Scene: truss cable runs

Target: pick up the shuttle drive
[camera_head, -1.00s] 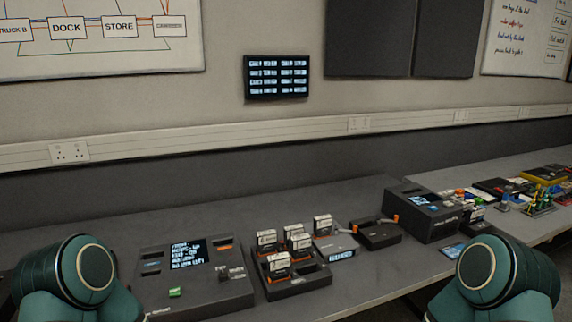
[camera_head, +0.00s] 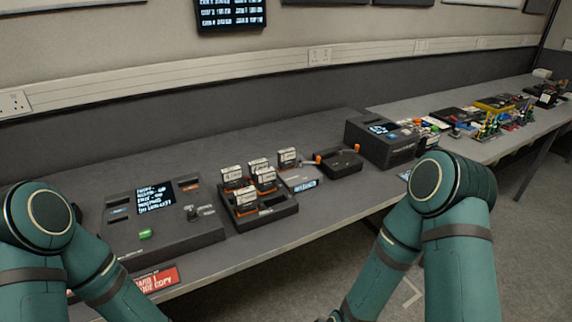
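Several small upright drives with white labels and dark, orange-edged bodies (camera_head: 232,177) stand in a black tray (camera_head: 262,217) at the centre of the bench. Another white-labelled drive (camera_head: 287,157) stands just behind and to the right, at a flat grey unit (camera_head: 302,180) with a lit label. The labels are too small to read, so I cannot tell which one is the shuttle drive. My two arms come down at the left and right of the view. Both grippers are below the frame, out of sight.
A console (camera_head: 150,232) with a screen, green button and small lever stands left of the tray. A red card (camera_head: 156,279) lies at the bench's front edge. A black box with orange ends (camera_head: 338,164) and a larger dark unit (camera_head: 384,145) stand to the right, with clutter beyond.

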